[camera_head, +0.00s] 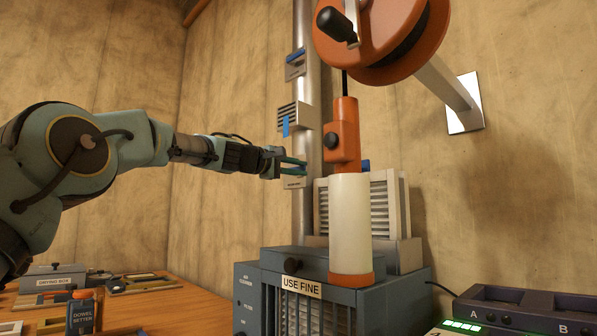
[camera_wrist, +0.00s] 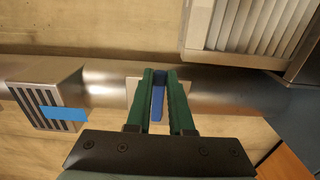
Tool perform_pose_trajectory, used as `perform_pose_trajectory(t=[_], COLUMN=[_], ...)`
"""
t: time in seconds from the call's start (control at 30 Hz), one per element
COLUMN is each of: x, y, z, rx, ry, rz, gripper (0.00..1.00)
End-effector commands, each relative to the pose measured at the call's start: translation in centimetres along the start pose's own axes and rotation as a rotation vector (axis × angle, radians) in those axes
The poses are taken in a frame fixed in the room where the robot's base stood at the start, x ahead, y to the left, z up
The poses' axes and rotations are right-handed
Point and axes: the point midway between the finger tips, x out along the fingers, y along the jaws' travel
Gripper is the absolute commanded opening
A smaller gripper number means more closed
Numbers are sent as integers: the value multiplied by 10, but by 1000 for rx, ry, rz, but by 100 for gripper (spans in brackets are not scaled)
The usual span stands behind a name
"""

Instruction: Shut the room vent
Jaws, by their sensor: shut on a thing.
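A metal duct (camera_head: 305,215) runs up the wall. A slatted vent box with a blue tab (camera_head: 286,122) sits on it, and it also shows at the left in the wrist view (camera_wrist: 45,105). Below the box is a pale plate (camera_head: 293,183) with small lettering I cannot read. My gripper (camera_head: 304,168) is at this plate. In the wrist view my green fingers (camera_wrist: 159,76) are shut on a blue lever (camera_wrist: 157,104) that stands in front of the plate. The lever is hidden by the fingers in the head view. I cannot tell which fitting is named the room vent.
Higher on the duct is another fitting with a blue lever (camera_head: 296,57). An orange reel (camera_head: 375,35) and a hanging orange-and-white cylinder (camera_head: 350,225) are close right of my gripper. A grey cabinet labelled USE FINE (camera_head: 255,300) stands below. A wooden bench (camera_head: 190,295) is at lower left.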

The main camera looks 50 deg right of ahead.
Motion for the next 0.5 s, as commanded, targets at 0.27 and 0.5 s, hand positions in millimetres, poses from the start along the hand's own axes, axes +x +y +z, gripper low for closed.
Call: perform_pose_trajectory(t=[0.27,0.5], x=[0,0], y=[-2,-2], z=[-1,-1], rx=[4,3], ry=[1,1], rz=[-3,-2], gripper=[0,37])
